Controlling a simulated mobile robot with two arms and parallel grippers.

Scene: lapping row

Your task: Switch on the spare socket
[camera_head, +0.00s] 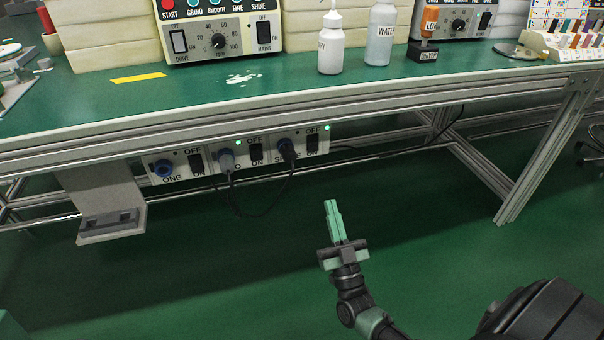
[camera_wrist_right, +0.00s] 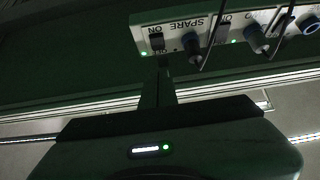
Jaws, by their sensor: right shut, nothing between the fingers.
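The spare socket (camera_head: 286,148) is the rightmost unit on the socket strip under the bench edge, and a dark plug with a cable sits in it. Its black rocker switch (camera_head: 312,144), marked OFF above and ON below, is right of the plug; a green light (camera_head: 327,128) glows beside it. The right wrist view shows it upside down, with the SPARE label, switch (camera_wrist_right: 156,42) and lit green light (camera_wrist_right: 143,53). My right gripper (camera_head: 331,204) is shut and empty, below the switch and apart from it in the head view. My left gripper is out of view.
Socket ONE (camera_head: 162,168) is blue and empty. The middle socket has a plug (camera_head: 227,160) and a lit green light; its cable hangs in a loop. A bracket (camera_head: 112,225) hangs left of the strip. The bench edge (camera_head: 400,95) overhangs; the green floor below is clear.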

